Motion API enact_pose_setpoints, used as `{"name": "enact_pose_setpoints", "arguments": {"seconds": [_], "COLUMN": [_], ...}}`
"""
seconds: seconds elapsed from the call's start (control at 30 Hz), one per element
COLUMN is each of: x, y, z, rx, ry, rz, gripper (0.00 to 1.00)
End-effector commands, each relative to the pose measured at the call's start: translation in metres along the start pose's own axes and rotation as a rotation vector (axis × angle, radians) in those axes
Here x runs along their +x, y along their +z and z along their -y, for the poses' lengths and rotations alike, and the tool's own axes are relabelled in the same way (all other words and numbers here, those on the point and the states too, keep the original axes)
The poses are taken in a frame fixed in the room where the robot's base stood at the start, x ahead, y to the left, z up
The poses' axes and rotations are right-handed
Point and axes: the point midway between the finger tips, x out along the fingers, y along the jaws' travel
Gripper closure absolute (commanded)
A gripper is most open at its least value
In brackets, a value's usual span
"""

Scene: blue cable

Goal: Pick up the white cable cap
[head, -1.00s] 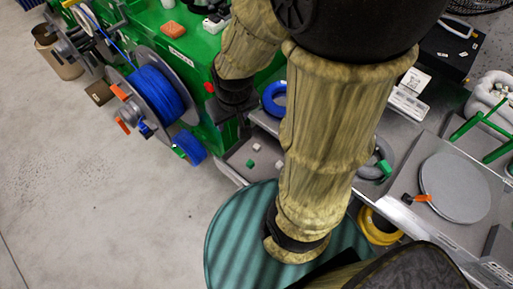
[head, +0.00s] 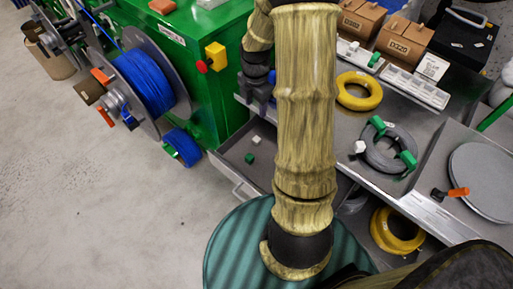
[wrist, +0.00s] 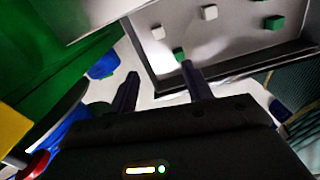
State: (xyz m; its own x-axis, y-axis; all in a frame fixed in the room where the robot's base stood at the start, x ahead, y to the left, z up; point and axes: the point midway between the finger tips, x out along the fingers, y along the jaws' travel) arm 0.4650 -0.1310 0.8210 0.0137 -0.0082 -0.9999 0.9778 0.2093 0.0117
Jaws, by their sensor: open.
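Small white caps lie in a shallow grey tray: one in the head view (head: 257,140), and two in the wrist view, a nearer one (wrist: 158,32) and a farther one (wrist: 210,11). Green caps lie in the same tray, one nearer (wrist: 180,53) and one farther (wrist: 274,22); a green one also shows in the head view (head: 249,158). My gripper (wrist: 160,84) is open and empty, its two dark fingers pointing toward the tray's near edge, short of the caps.
The tray (head: 226,168) is an open drawer below the metal worktop. A green cabinet (head: 205,85) with a yellow-and-red switch (head: 214,57) stands left of my arm. A grey cable coil (head: 385,150) and yellow coil (head: 359,92) lie on the worktop.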

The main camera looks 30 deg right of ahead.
Motion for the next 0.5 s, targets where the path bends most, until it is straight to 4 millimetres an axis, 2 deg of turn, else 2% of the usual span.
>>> {"name": "enact_pose_setpoints", "arguments": {"seconds": [0.03,0.1,0.5], "x": [0.016,0.023,0.024], "y": [0.006,0.012,0.016], "z": [-0.001,-0.002,-0.002], "rx": [-0.052,-0.115,-0.159], "ry": [-0.004,-0.009,-0.011], "rz": [-0.006,-0.010,-0.013], "gripper": [0.50,0.50,0.50]}}
